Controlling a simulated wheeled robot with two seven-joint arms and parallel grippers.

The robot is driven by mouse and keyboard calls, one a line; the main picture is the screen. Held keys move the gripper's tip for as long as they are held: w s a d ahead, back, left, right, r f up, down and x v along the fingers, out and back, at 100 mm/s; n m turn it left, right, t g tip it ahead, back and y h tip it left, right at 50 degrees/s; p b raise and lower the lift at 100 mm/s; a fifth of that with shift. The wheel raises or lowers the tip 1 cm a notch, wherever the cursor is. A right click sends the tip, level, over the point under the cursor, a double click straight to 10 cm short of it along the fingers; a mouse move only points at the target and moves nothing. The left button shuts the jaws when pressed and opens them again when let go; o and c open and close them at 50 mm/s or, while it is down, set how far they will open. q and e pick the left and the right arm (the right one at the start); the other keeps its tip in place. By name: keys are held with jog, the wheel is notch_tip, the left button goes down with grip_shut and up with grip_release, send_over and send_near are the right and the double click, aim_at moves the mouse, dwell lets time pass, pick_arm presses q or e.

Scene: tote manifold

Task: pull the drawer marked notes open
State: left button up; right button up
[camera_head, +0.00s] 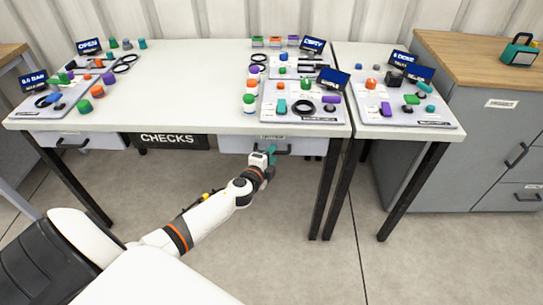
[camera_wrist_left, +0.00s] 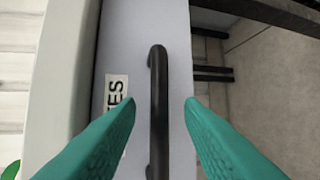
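The drawer (camera_head: 233,144) under the right part of the white table is pale grey with a black bar handle (camera_head: 284,150). Its label (camera_wrist_left: 117,91) is partly covered by a finger in the left wrist view and shows the letters "ES". The drawer looks shut. My left gripper (camera_head: 270,154) is at the drawer front, near the handle. In the left wrist view its teal fingers are open, one on each side of the dark handle (camera_wrist_left: 158,65), with gaps on both sides. My right gripper is not in view.
The white table (camera_head: 190,85) carries panels with coloured knobs. Another drawer (camera_head: 95,141) with a black handle is at the left, beside a "CHECKS" sign (camera_head: 167,140). Table legs (camera_head: 328,190) stand right of my gripper. The floor in front is clear.

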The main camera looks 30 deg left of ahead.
pick_arm(q)
jog(key=shift+w, duration=0.3)
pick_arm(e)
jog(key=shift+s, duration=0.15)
pick_arm(q)
grip_shut()
jog(key=shift+s+f, duration=0.1)
